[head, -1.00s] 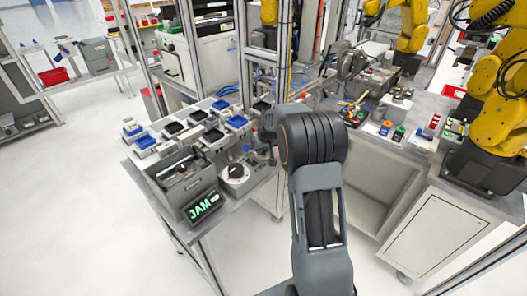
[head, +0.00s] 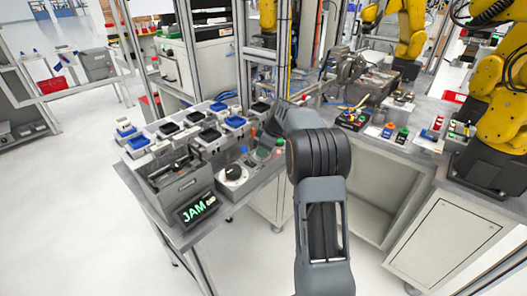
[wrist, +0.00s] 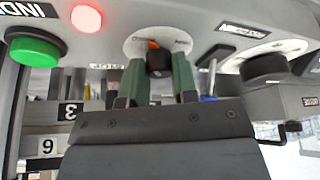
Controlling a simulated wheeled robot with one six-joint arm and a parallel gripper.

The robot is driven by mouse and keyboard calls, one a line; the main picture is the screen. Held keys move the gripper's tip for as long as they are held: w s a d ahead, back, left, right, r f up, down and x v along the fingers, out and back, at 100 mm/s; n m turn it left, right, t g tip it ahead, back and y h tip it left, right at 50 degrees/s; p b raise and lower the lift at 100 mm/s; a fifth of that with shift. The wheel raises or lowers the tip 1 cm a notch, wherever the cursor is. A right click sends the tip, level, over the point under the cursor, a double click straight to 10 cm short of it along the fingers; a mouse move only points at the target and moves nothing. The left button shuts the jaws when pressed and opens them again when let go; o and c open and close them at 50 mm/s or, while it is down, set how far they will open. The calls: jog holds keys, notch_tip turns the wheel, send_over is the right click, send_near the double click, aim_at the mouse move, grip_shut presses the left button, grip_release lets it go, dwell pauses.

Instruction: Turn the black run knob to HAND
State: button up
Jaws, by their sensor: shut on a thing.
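The black run knob (wrist: 159,66), with an orange pointer mark, sits on a pale round label plate (wrist: 140,45) in the wrist view. My gripper (wrist: 158,60) has its two green fingers shut on this knob, one on each side. The plate's lettering is too blurred to read, so I cannot tell which position the pointer marks. In the head view my arm hides the fingers and the knob.
A larger black knob on a white disc (head: 233,173) stands close by; it also shows in the wrist view (wrist: 263,66). A green button (wrist: 34,50) and a lit red lamp (wrist: 86,18) are on the panel. A JAM display (head: 196,212) stands at the bench's front.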

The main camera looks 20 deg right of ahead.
jog(key=shift+n, duration=0.6)
jog(key=shift+n+g, duration=0.3)
jog(key=shift+y, duration=0.3)
jog(key=o, duration=0.9)
jog(key=shift+o, duration=0.2)
jog(key=v, duration=1.3)
jog(key=shift+r+p, duration=0.35)
jog(key=shift+p, duration=0.1)
jog(key=shift+s+d, duration=0.1)
